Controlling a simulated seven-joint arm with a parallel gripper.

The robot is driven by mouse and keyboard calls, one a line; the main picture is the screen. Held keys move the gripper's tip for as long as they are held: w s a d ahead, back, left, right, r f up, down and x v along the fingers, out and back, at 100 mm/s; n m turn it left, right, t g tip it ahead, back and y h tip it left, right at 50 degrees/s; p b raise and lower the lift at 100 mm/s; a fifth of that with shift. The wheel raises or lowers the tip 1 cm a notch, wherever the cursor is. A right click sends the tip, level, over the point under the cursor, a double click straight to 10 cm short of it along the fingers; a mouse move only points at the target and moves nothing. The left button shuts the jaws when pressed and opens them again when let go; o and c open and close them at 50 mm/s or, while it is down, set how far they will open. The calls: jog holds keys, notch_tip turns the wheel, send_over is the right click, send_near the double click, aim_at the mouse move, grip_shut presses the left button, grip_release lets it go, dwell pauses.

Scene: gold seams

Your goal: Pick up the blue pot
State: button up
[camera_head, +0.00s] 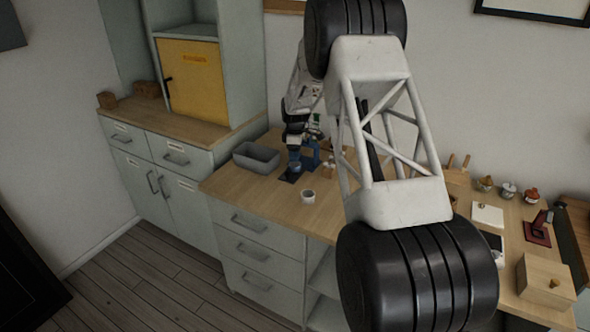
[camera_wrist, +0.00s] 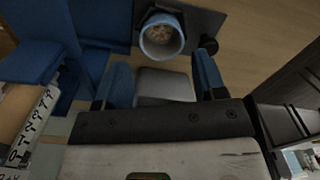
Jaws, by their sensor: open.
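The blue pot (camera_wrist: 162,38) shows in the wrist view as a small round vessel with a pale rim and brownish contents. It sits on a dark plate (camera_wrist: 207,22). My gripper (camera_wrist: 161,68) is open and empty, its two blue fingers apart, with the pot ahead of the gap between them and not touched. In the head view the pot (camera_head: 294,166) is small beside a blue frame (camera_head: 311,153), and my gripper (camera_head: 296,138) is just above it. The fingers are too small there to make out clearly.
The blue frame (camera_wrist: 85,40) rises close on the left in the wrist view. A grey bin (camera_head: 256,157) stands left of the pot, and a white cup (camera_head: 308,197) stands in front. The wooden counter (camera_head: 250,190) has bare room between them. My arm hides part of the counter.

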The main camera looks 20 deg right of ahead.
jog(key=shift+f, duration=2.6)
jog(key=c, duration=0.7)
jog(key=shift+r, duration=0.1)
jog(key=shift+r, duration=0.7)
notch_tip(320, 180, up, 2)
jog(key=shift+r, duration=0.1)
jog(key=s, duration=0.5)
jog(key=s+a, duration=0.1)
jog(key=s, duration=0.4)
jog(key=s+a+r, duration=0.1)
jog(key=s, duration=0.5)
jog(key=shift+r, duration=0.1)
